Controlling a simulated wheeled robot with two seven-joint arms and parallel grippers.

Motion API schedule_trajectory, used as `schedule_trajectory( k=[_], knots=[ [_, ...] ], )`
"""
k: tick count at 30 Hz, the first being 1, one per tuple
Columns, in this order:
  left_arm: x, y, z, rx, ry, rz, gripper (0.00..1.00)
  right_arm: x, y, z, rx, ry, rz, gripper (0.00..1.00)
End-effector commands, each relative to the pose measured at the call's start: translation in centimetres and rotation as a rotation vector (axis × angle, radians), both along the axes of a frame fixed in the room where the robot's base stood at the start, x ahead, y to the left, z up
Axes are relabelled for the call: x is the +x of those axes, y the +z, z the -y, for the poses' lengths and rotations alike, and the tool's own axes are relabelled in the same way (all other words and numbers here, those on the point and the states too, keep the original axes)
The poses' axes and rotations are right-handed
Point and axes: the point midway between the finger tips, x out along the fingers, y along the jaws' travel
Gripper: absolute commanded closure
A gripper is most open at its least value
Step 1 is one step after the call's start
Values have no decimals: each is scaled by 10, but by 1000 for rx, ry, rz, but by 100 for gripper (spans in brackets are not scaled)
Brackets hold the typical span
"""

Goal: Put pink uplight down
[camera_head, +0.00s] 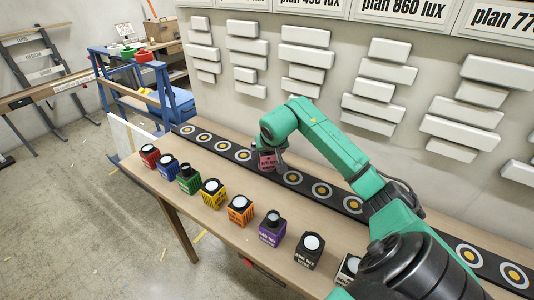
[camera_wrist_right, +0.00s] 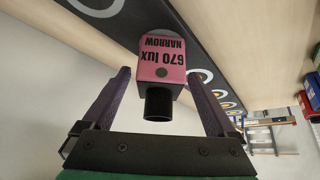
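The pink uplight (camera_head: 266,161) stands upright on the black strip (camera_head: 222,146) with ringed spots that runs along the wall side of the bench. In the right wrist view the pink uplight (camera_wrist_right: 161,62) appears upside down, reading "670 lux NARROW", with its black cylinder pointing toward my palm. My right gripper (camera_head: 274,150) is right over it and partly hides it in the head view. In the wrist view my right gripper's fingers (camera_wrist_right: 158,75) stand apart on either side of the uplight, with a small gap visible on the left. My left gripper is not in view.
Several other uplights, such as red (camera_head: 149,155), orange (camera_head: 240,210) and purple (camera_head: 272,229), stand in a row along the bench (camera_head: 180,205). White wall blocks (camera_head: 306,54) sit behind the strip under lux signs. A blue cart (camera_head: 170,103) stands beyond the bench's far end.

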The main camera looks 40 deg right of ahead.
Motion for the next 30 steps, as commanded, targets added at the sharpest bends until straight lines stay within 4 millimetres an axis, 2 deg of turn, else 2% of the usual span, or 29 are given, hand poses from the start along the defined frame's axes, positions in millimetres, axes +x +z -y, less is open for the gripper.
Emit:
schedule_trajectory(
  k=[5, 8, 10, 14, 22, 25, 30],
  knots=[
    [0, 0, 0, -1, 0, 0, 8, 0, 0, 0, 0, 0, 0, 8],
    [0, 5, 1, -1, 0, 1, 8, 0, 7, -1, 2, 0, 1, 8],
    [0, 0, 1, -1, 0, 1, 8, -4, 11, -1, -3, 0, 3, 8],
    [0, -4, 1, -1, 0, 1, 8, -17, 33, -8, -6, 1, 3, 8],
    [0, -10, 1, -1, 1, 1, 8, -48, 91, -26, -3, 1, 4, 8],
    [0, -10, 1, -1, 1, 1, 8, -55, 101, -29, -2, -1, 1, 8],
    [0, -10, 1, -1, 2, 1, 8, -58, 105, -31, 0, -1, -2, 8]
  ],
)
